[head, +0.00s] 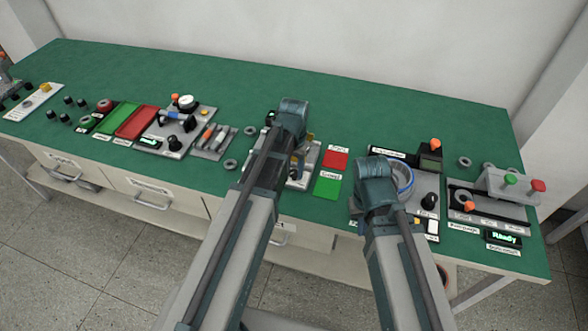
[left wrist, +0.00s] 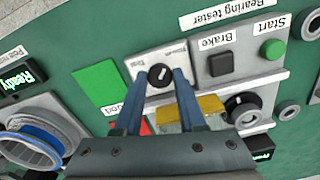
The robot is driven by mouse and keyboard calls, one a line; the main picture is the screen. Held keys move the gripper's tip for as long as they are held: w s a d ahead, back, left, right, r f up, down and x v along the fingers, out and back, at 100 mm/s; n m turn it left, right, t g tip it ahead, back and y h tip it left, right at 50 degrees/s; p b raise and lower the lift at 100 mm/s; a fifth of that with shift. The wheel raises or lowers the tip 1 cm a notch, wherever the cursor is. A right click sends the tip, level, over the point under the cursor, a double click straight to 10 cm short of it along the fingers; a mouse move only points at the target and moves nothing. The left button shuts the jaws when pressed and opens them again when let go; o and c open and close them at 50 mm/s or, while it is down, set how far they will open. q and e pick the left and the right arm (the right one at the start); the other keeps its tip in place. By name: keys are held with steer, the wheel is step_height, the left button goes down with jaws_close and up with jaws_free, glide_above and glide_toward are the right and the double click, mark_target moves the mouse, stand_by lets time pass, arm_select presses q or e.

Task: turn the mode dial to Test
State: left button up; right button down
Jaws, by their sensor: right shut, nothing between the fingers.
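The mode dial (left wrist: 159,74) is a small black knob with a white pointer mark, on a pale plate in the left wrist view. The plate has two small labels: one at the dial's left seems to read Test, the other above right is hard to read. The pointer slants between upper right and lower left. My left gripper (left wrist: 161,82) has one blue finger on each side of the dial, very close to it; contact is unclear. In the head view my left gripper (head: 293,125) hides the dial. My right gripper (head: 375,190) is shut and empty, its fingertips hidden.
The bearing tester (left wrist: 285,85) with Start and Brake buttons is beside the dial plate. Green (head: 327,187) and red (head: 335,160) pads lie between my arms. The green bench is clear behind.

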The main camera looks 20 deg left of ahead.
arm_select(q)
jaws_close()
steer(key=n, duration=1.5)
steer(key=shift+n, duration=0.6)
stand_by(0.3)
